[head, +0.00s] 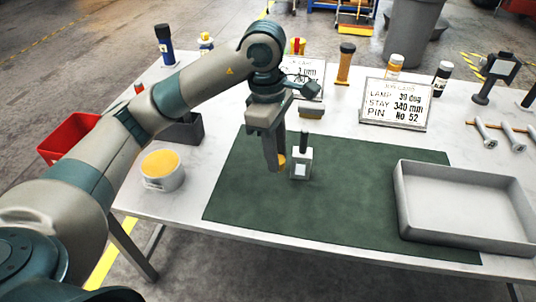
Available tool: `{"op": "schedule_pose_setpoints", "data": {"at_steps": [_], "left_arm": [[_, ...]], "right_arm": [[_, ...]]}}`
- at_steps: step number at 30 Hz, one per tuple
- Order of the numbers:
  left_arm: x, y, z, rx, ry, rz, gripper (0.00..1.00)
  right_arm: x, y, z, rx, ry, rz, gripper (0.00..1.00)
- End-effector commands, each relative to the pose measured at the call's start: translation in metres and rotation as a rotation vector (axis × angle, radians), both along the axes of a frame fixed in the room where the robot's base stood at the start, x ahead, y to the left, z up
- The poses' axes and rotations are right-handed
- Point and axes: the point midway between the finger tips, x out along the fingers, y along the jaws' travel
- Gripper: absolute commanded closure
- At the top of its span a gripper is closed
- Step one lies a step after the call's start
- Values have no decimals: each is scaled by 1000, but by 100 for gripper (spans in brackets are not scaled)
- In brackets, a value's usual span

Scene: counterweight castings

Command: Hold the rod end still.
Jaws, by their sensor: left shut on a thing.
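My left gripper (277,163) points down over the green mat (345,205), near its back left part. It is shut on a small brass-yellow piece (282,161), most of which the fingers hide; it appears to be the rod end, but I cannot tell its full shape. A pale block (301,164) with a dark upright post stands just right of the fingers. I cannot tell whether the block touches the held piece. My right gripper is not in view.
A grey tray (399,195) lies at the right, partly over the mat. A round tin (162,184) with a yellow top stands at the left, and a red bin (65,140) beyond. Sign cards (395,122), bottles and stands line the back. The mat's front is clear.

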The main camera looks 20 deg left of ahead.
Motion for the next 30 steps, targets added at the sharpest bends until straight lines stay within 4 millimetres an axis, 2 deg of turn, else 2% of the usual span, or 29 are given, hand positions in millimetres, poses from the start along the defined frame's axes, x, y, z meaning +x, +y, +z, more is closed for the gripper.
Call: {"op": "schedule_pose_setpoints", "data": {"at_steps": [20, 26, 30], "left_arm": [[-1, 0, -2, 1, 0, -47, 95], [-7, 0, -11, 2, 1, -236, 95], [-14, 0, -21, 2, 3, -458, 95]], "right_arm": [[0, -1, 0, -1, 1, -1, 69], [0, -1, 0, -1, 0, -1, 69], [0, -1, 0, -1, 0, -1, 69]]}}
